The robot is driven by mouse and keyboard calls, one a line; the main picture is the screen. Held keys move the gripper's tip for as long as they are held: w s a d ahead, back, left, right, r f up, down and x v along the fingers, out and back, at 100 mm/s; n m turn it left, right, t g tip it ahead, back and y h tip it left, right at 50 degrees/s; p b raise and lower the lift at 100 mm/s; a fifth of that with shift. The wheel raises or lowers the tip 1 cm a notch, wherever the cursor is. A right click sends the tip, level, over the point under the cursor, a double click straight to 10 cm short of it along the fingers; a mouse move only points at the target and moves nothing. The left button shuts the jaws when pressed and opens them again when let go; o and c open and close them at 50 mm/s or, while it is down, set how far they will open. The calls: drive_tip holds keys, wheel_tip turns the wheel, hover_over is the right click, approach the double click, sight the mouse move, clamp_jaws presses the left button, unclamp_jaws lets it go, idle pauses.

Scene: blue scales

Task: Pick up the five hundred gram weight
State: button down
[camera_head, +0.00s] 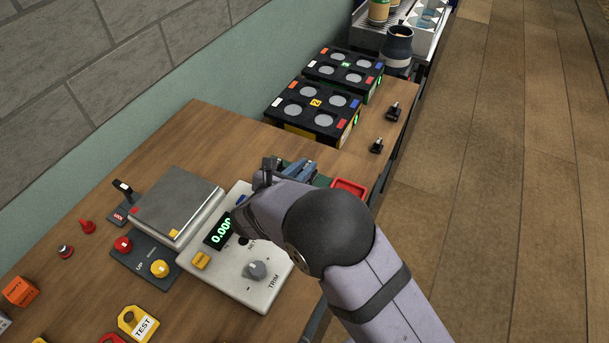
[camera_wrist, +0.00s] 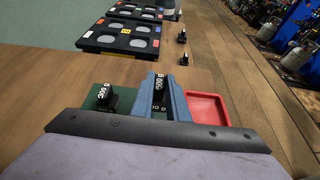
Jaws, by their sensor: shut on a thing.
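My gripper (camera_wrist: 168,92) has blue fingers and is shut on a dark weight (camera_wrist: 160,86) whose pale marking seems to read 500. More pale lettering shows just below it, and I cannot tell whether the weight is clear of the green mat (camera_wrist: 93,103). A second black weight (camera_wrist: 108,101) with a pale marking stands on the mat to the left. In the head view my gripper (camera_head: 297,167) is over the green mat (camera_head: 322,181), and my arm hides the weights.
A red tray (camera_head: 350,187) lies right of the mat. The scale plate (camera_head: 172,208) is empty and the display (camera_head: 218,230) reads 0.000. Black cases (camera_head: 312,108) with round grey pads stand behind, with small black items (camera_head: 377,146) near the table's right edge.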

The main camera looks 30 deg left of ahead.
wheel_tip(320, 180, up, 7)
drive_tip(key=b, duration=0.1)
drive_tip(key=shift+f, duration=0.1)
